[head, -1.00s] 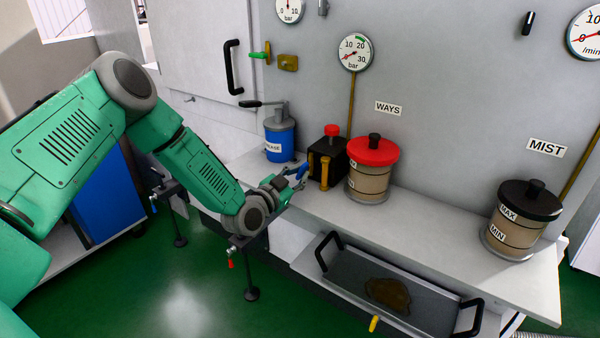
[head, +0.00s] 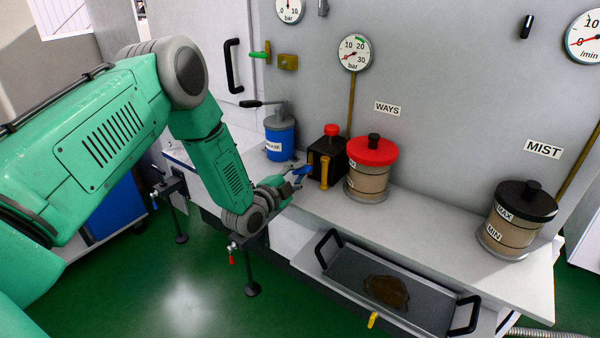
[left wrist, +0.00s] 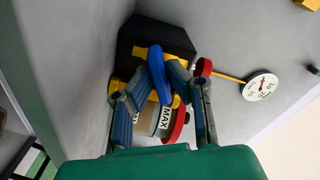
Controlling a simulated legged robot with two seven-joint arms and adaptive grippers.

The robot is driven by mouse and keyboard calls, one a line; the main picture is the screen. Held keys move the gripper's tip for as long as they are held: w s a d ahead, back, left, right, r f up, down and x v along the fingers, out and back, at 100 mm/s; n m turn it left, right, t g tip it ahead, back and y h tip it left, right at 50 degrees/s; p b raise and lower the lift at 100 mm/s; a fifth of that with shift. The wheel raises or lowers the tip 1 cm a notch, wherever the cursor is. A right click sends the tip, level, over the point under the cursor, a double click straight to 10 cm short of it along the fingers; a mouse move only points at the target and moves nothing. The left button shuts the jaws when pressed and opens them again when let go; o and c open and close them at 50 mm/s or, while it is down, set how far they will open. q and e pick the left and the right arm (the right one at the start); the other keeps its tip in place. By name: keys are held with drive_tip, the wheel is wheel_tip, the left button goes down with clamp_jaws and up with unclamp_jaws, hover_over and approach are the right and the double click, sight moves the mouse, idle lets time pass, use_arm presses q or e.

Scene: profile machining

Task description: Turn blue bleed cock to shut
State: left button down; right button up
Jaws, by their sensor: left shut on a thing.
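The blue bleed cock handle (head: 303,170) sits at the front left of a black block (head: 326,157) with a red cap and a yellow upright part. My left gripper (head: 293,178) is at the handle. In the left wrist view the blue handle (left wrist: 157,72) stands between the two fingers of my left gripper (left wrist: 165,82), which are shut on it. The valve body behind the handle is mostly hidden by the fingers and the handle. My right gripper is not in view.
A blue grease pot (head: 280,138) stands left of the block, and a red-lidded WAYS jar (head: 370,170) stands close on its right. A black-lidded MIST jar (head: 518,220) is farther right. A handled drip tray (head: 350,270) lies below the shelf.

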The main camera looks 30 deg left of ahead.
use_arm(q)
drive_tip(key=shift+a+r+m, duration=0.1)
drive_tip(key=shift+r+m, duration=0.1)
drive_tip(key=shift+m, duration=0.6)
drive_tip(key=m, duration=0.3)
drive_tip(key=shift+w+m, duration=0.1)
drive_tip(key=shift+m, duration=0.3)
drive_tip(key=c, duration=1.4)
unclamp_jaws()
drive_tip(key=shift+c, duration=0.2)
drive_tip(key=shift+s+f, duration=0.1)
drive_tip(key=shift+s, duration=0.1)
